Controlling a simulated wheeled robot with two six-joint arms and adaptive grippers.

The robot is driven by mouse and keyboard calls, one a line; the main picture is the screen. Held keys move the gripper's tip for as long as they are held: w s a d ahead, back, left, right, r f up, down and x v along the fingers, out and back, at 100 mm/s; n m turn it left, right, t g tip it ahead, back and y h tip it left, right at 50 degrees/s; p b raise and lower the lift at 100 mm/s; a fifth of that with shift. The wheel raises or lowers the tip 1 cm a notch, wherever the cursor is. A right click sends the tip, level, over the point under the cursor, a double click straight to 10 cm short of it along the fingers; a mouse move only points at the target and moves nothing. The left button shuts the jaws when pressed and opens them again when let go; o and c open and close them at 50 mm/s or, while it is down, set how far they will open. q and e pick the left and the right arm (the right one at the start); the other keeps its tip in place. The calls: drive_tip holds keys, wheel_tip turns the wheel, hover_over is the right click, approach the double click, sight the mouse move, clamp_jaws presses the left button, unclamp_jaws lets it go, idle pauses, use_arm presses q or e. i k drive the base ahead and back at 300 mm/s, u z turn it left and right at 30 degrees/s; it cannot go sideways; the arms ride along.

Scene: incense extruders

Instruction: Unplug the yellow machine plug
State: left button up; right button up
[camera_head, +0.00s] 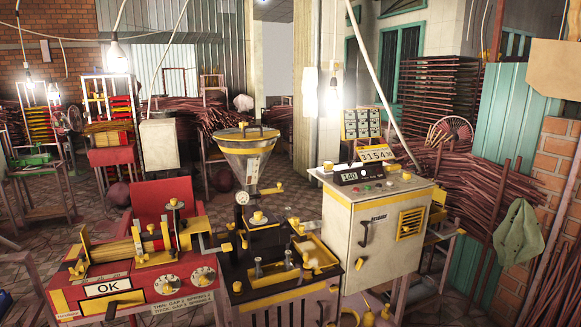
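The machine stands in the middle of the view: a red unit (140,278) with an OK sign at left, a dark block with yellow knobs (280,283) under a metal hopper (247,150), and a pale control cabinet (378,235) at right. I cannot make out for certain which part is the yellow plug. Small yellow items (368,318) show low at the bottom edge, below the cabinet, partly cut off. A yellow handle-like part (359,264) is on the cabinet front. Neither of my grippers is in view.
A display reading 140 (359,176) and a yellow 3154 sign (376,154) are on the cabinet top. Bundles of brown sticks (465,190) fill the right side. A green cloth (519,237) hangs at right. Lit bulbs (118,60) hang on cords.

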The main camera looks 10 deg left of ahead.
sight(328, 165)
drive_tip(key=k, duration=0.55)
drive_tip(key=z, duration=0.85)
drive_tip(key=i, duration=2.25)
drive_tip(key=u, duration=1.2)
drive_tip(key=i, duration=0.65)
drive_tip(key=u, duration=0.65)
